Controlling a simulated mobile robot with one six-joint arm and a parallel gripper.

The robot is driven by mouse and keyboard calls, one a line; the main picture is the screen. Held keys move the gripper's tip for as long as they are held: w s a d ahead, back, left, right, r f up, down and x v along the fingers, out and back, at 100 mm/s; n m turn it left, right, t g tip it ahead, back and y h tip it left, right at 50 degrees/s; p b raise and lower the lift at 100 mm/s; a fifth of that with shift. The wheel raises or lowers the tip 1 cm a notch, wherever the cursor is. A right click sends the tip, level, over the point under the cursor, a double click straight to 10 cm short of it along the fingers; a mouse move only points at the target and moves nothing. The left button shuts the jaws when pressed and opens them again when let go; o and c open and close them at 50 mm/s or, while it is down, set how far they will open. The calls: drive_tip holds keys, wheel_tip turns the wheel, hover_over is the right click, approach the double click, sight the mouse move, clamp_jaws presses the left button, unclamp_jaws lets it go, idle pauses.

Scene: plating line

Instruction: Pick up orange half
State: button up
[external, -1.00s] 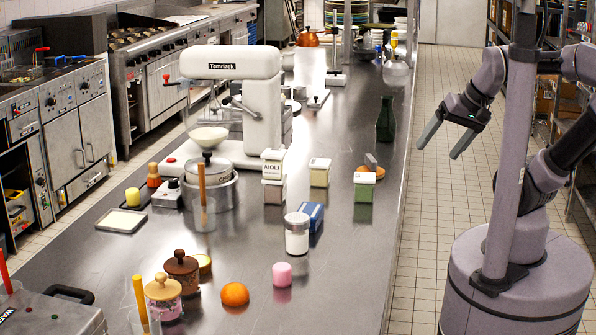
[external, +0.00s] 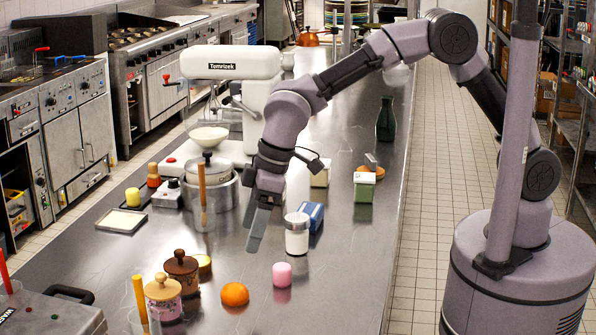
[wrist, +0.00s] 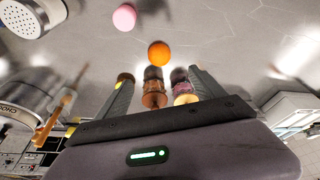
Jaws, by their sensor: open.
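The orange half (external: 235,294) rests on the steel counter, with its rounded orange peel visible. It also shows in the wrist view (wrist: 159,53), ahead of and between the fingers. My gripper (external: 258,232) is open and empty above the counter, pointing down, behind the orange half and higher than it. In the wrist view my gripper (wrist: 158,84) has its two fingers wide apart. Whether the orange half has a flat cut side cannot be seen.
A pink cylinder (external: 282,274) stands right of the orange half. A brown lidded jar (external: 181,270) and a pink jar with a wooden lid (external: 163,297) stand to its left. A white shaker (external: 297,234) is close beside my gripper. The counter's front right is clear.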

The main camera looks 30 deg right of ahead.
drive_tip(key=b, duration=0.2)
approach(237, 286)
drive_tip(key=x, duration=0.5)
drive_tip(key=shift+w+a, duration=0.15)
drive_tip(key=b+x, duration=0.1)
drive_tip(key=x, duration=0.1)
drive_tip(key=b+x, duration=0.1)
drive_tip(key=x, duration=0.1)
drive_tip(key=shift+f+b, duration=0.3)
drive_tip(key=shift+f, duration=0.3)
drive_tip(key=shift+r, duration=0.15)
drive_tip(key=shift+c, duration=0.5)
drive_tip(key=c, duration=1.4)
drive_tip(key=shift+r, duration=0.15)
